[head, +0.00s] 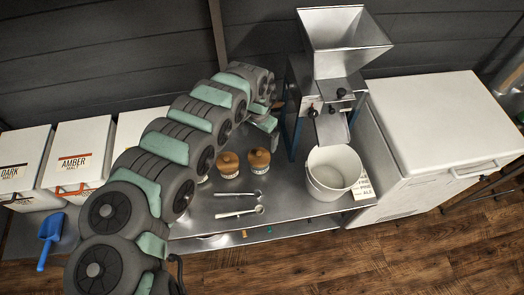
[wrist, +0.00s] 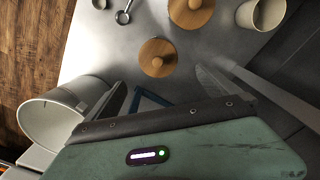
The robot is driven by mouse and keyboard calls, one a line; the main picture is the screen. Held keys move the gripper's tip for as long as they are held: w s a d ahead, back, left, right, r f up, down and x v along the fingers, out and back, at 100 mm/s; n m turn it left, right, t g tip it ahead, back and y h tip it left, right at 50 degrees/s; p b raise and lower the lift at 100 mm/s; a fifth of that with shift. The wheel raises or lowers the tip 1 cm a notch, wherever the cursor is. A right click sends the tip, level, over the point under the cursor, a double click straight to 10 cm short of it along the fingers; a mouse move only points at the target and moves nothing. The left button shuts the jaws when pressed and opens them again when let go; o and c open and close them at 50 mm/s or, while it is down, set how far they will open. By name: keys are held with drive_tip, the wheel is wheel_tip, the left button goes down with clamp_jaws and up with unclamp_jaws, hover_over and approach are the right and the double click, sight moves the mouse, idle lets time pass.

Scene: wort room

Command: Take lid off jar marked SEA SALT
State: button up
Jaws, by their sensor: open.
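Two jars with round wooden lids stand side by side on the steel bench in the head view, a left jar (head: 229,164) and a right jar (head: 259,160). Their labels are too small to read, so I cannot tell which is marked SEA SALT. In the wrist view one wooden lid (wrist: 158,58) lies ahead of my open gripper (wrist: 161,78), between the lines of its fingers; a second lid (wrist: 190,12) is farther off. Both lids look seated on their jars. My gripper is empty and apart from the lids; in the head view my arm largely hides it.
A steel mill (head: 335,60) stands behind a white bucket (head: 333,172) on the right. Two metal scoops (head: 238,212) lie in front of the jars. A pale cup (wrist: 262,13) stands near the lids. White malt bins (head: 78,150) are at left.

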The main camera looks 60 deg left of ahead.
hover_over(259, 153)
wheel_tip(259, 153, down, 4)
drive_tip(key=shift+f+b, duration=0.1)
drive_tip(key=shift+b, duration=0.2)
drive_tip(key=shift+f+b, duration=1)
drive_tip(key=shift+f, duration=1.85)
drive_tip(key=c, duration=1.3)
drive_tip(key=shift+r, duration=0.15)
